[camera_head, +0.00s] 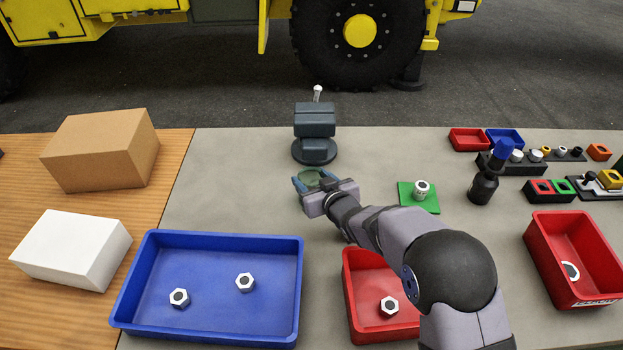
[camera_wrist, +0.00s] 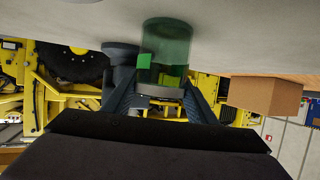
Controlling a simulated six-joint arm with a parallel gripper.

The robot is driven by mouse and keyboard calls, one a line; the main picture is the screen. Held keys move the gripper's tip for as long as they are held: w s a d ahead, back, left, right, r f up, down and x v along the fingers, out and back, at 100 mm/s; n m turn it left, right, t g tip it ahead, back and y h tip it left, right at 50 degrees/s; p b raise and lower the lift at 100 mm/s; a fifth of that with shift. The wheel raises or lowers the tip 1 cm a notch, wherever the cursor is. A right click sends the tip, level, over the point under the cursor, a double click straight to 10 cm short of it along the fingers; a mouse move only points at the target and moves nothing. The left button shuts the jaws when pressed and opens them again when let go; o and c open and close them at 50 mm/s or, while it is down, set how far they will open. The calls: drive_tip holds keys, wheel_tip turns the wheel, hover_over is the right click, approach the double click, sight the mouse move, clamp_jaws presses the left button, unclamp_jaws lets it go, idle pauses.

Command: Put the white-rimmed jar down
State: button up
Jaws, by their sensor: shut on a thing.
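The jar (camera_wrist: 166,45) is green and see-through with a pale grey-white rim (camera_wrist: 160,91). It shows large in the wrist view, where the picture is upside down. My gripper (camera_wrist: 160,98) is shut on the jar near its rim, with one dark finger on each side. In the head view my gripper (camera_head: 318,183) is over the middle of the grey table, just in front of the vise, and little of the jar (camera_head: 313,179) shows between the fingers. I cannot tell whether its base touches the table.
The dark vise (camera_head: 315,121) stands behind my gripper. A green pad (camera_head: 407,204) with a nut-like part (camera_head: 421,188) and a dark bottle (camera_head: 484,187) are to the right. A blue tray (camera_head: 231,239) and a red bin (camera_head: 350,300) are in front. Bare table (camera_head: 235,180) lies left.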

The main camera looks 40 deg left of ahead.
sight(316, 180)
drive_tip(key=o, duration=1.1)
drive_tip(key=shift+r, duration=0.2)
drive_tip(key=shift+s+d, duration=0.1)
drive_tip(key=shift+d, duration=0.25)
drive_tip(key=shift+s+d+r, duration=0.2)
drive_tip(key=shift+d+r, duration=0.3)
drive_tip(key=shift+r, duration=0.05)
drive_tip(key=shift+s+d+r, duration=0.2)
drive_tip(key=shift+d+r, duration=0.25)
drive_tip(key=shift+r, duration=0.05)
drive_tip(key=shift+r+b, duration=0.35)
drive_tip(key=shift+r, duration=2.6)
